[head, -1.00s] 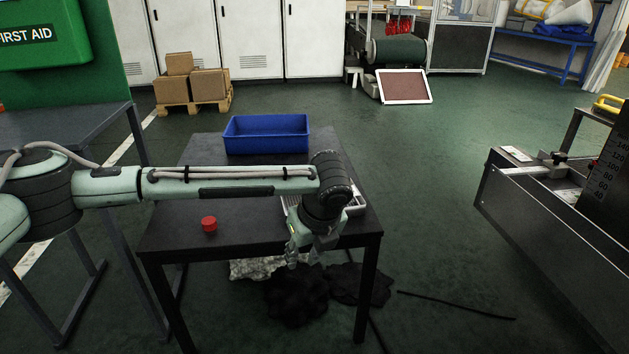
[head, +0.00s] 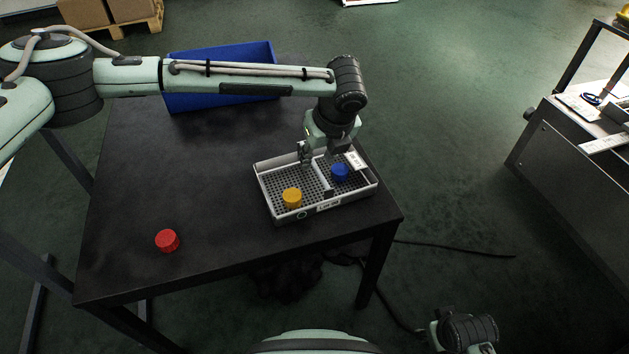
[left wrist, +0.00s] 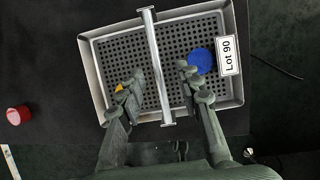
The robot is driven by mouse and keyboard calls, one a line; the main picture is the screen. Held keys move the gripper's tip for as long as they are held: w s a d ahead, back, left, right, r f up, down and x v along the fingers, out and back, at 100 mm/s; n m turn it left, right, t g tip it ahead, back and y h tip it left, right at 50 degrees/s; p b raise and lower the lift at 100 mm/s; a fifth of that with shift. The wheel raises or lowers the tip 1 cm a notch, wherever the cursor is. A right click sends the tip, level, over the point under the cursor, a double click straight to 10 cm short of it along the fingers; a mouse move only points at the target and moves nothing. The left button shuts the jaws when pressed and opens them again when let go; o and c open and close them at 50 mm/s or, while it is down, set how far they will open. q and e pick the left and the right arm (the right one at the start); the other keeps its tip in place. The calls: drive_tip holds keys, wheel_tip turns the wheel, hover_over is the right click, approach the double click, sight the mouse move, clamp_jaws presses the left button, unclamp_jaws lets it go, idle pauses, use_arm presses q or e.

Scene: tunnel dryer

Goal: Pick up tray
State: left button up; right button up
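The tray (head: 315,207) is a grey perforated box on the dark table, with a crossbar handle (left wrist: 155,60) over its middle. A yellow cap (head: 292,198) is in its left part and a blue cap (head: 340,171) in its right part. My left gripper (head: 322,161) is over the tray, open and empty. In the left wrist view its fingers (left wrist: 160,76) are apart, one on each side of the handle. The left finger partly hides the yellow cap. Part of my right arm's end (head: 438,335) shows at the bottom edge; its fingers cannot be made out.
A red cap (head: 167,240) lies on the table (head: 180,180) at the front left. A blue bin (head: 200,97) stands at the back, partly behind my left arm. A metal bench (head: 575,170) stands at right. The table's middle is clear.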

sight(315, 163)
use_arm(q)
drive_tip(key=x, duration=0.4)
drive_tip(key=shift+s+a+f, duration=0.1)
drive_tip(key=shift+a, duration=0.05)
clamp_jaws()
